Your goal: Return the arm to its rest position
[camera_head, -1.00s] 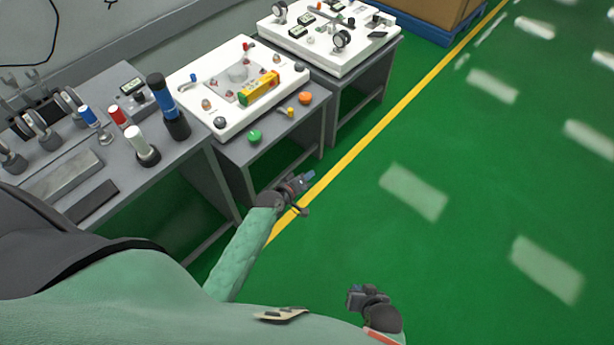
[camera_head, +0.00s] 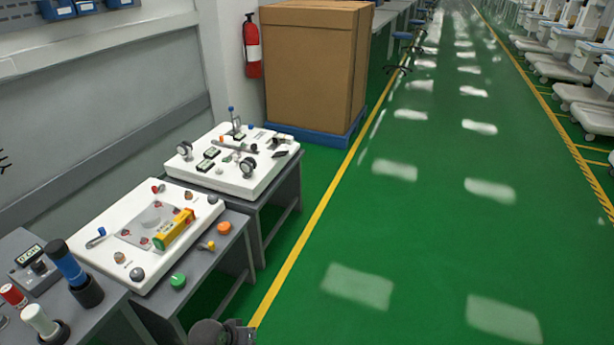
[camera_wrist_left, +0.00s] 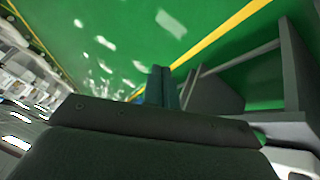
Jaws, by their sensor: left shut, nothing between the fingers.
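My left gripper shows in the left wrist view (camera_wrist_left: 162,88), its two dark teal fingers side by side, shut and empty, over green floor. In the head view only a dark round part of my left wrist shows at the bottom edge, beside the front of the benches; its fingers are not clearly seen. My right arm and gripper are out of view.
A grey bench with a white panel (camera_head: 118,268) and yellow box (camera_head: 174,230) stands left. Another white panel (camera_head: 237,187) is behind it. A cardboard carton (camera_head: 308,70) sits on a blue pallet (camera_head: 325,143). Green floor right of the yellow line (camera_head: 315,225) is clear.

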